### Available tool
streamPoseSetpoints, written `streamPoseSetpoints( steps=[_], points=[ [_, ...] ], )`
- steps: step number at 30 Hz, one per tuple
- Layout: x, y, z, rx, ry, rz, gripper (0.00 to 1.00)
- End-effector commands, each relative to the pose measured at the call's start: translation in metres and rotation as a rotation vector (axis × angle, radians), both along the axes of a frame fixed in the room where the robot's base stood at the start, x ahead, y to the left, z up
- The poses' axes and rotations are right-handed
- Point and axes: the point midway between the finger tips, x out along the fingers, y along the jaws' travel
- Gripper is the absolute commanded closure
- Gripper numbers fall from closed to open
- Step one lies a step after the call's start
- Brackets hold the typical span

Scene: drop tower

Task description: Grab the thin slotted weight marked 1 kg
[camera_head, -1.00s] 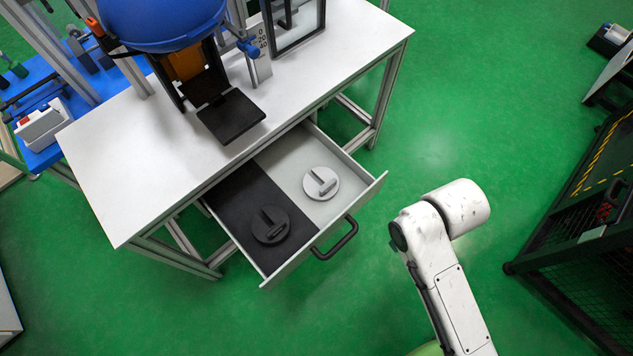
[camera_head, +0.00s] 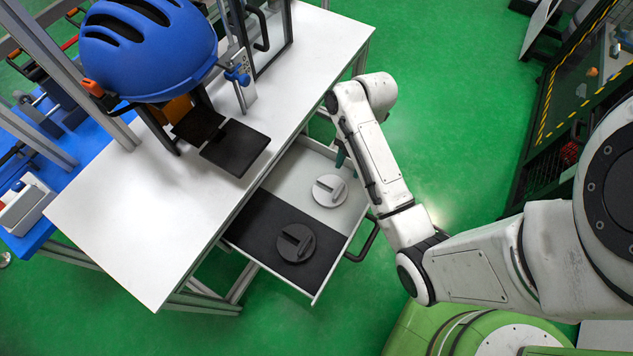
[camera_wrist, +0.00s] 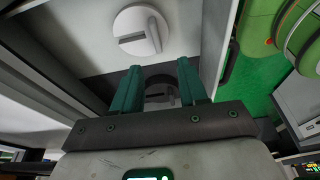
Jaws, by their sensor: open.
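Two round slotted weights lie in the open drawer (camera_head: 360,214). The light grey weight (camera_head: 330,190) is on the pale part of the drawer floor, and the dark grey weight (camera_head: 296,242) is on the black part. No 1 kg mark can be read on either, and I cannot tell which is thinner. My gripper (camera_wrist: 158,66) has two green fingers, spread apart and empty. In the wrist view the light weight (camera_wrist: 140,31) shows beyond the fingertips, and the dark weight (camera_wrist: 158,91) shows partly between the fingers. In the head view my arm hides most of the gripper.
The drawer is pulled out from a white table (camera_head: 115,215) and has a black handle (camera_head: 364,240). A blue helmet (camera_head: 150,45) and a black plate (camera_head: 235,148) belong to the rig on the table. A dark mesh fence (camera_head: 545,130) stands at the right.

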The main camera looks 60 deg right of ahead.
Motion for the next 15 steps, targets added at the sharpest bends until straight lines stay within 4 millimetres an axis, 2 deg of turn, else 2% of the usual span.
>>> streamPoseSetpoints(
  steps=[5,15],
  points=[
    [-0.001,-0.001,-0.010,0.003,-0.004,0.025,0.57],
    [-0.002,0.011,-0.050,0.004,-0.003,0.021,0.57]
  ],
)
